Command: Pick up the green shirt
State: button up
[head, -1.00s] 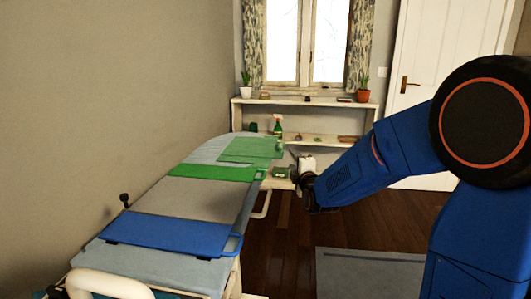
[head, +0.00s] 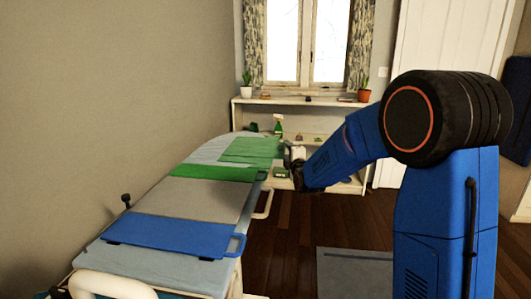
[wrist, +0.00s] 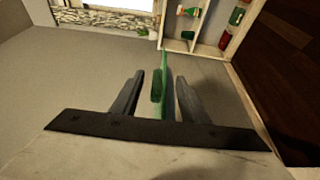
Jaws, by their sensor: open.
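A light green cloth (head: 250,149) lies flat at the far end of the bed (head: 170,268). A darker green flat piece (head: 212,173) with a loop at its right edge lies just nearer. I cannot tell for certain which is the shirt. My gripper (head: 294,163) is at the bed's far right edge, close to the green pieces. In the wrist view my gripper (wrist: 160,85) is open, and a thin green edge (wrist: 158,88) shows between its fingers. Whether the fingers touch it is unclear.
A grey piece (head: 200,199) and a blue piece (head: 170,235) with a loop lie nearer on the bed. A shelf (head: 312,103) with plants and a spray bottle (head: 278,126) stands behind. The wooden floor right of the bed has a grey mat (head: 355,272).

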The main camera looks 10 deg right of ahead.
grip_shut()
jog(key=shift+r, duration=0.1)
